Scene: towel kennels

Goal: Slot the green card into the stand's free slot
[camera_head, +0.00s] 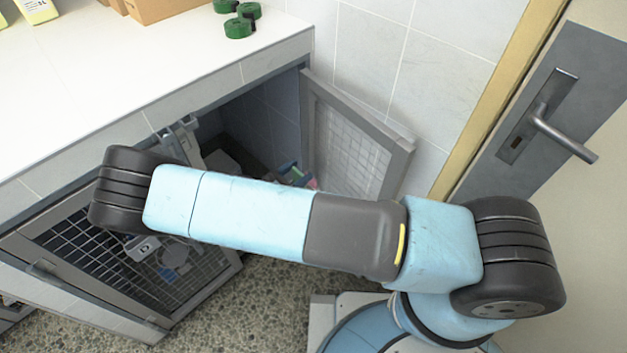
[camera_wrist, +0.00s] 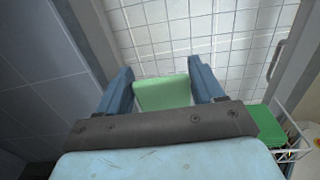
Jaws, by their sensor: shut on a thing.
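In the wrist view, my gripper (camera_wrist: 162,82) has its two blue fingers on either side of a pale green card (camera_wrist: 162,94). The card spans the gap between the fingers and is held there. Its lower part is hidden behind the dark gripper body. A white wire rack (camera_wrist: 292,154) shows at the right edge, with a darker green block-like thing (camera_wrist: 266,126) at it. I cannot tell whether this rack is the stand, and no free slot is clear. In the head view my arm hides the gripper and the card.
In the head view, an open kennel has a mesh door (camera_head: 345,145) swung to the right and another mesh door (camera_head: 110,260) at lower left. Small coloured things (camera_head: 295,174) show inside. Green rolls (camera_head: 240,27) and a cardboard box (camera_head: 165,8) stand on the white counter (camera_head: 110,75).

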